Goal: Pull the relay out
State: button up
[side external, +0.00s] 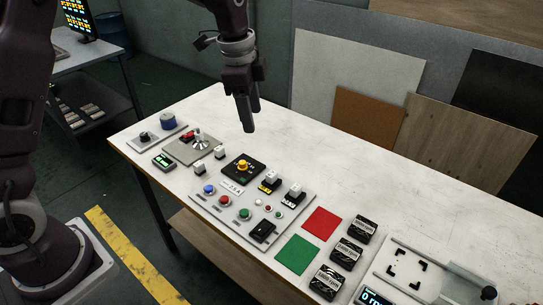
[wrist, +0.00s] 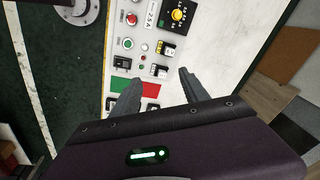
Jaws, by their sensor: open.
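My gripper (side external: 246,122) hangs over the table behind the control panel, empty and well above the surface. In the wrist view its two fingers (wrist: 159,77) are spread apart with nothing between them. No part is plainly marked as the relay.
The grey panel (side external: 228,214) carries coloured buttons, a black switch (side external: 262,231) and a yellow knob (side external: 242,166). Red (side external: 321,221) and green (side external: 296,254) squares lie to its right, beside several black boxes (side external: 346,251). The table's back (side external: 310,150) is clear. Boards lean behind it.

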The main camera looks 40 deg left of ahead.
aim_at(271, 174)
jog(key=w+f+m, duration=0.1)
jog(key=w+f, duration=0.1)
jog(key=f, duration=0.3)
jog(key=w+f+m+g, duration=0.1)
jog(key=w+f+m, duration=0.1)
jog(key=f, duration=0.3)
jog(key=w+f+m, duration=0.2)
jog(key=f, duration=0.3)
jog(key=shift+w+d+f+g, duration=0.1)
jog(key=shift+w+f+g, duration=0.1)
jog(key=shift+w+g, duration=0.1)
jog(key=shift+m, duration=0.4)
notch_tip(271, 174, down, 9)
jog(key=shift+w+r, duration=0.1)
jog(key=shift+w, duration=0.05)
jog(key=shift+c, duration=0.2)
grip_shut()
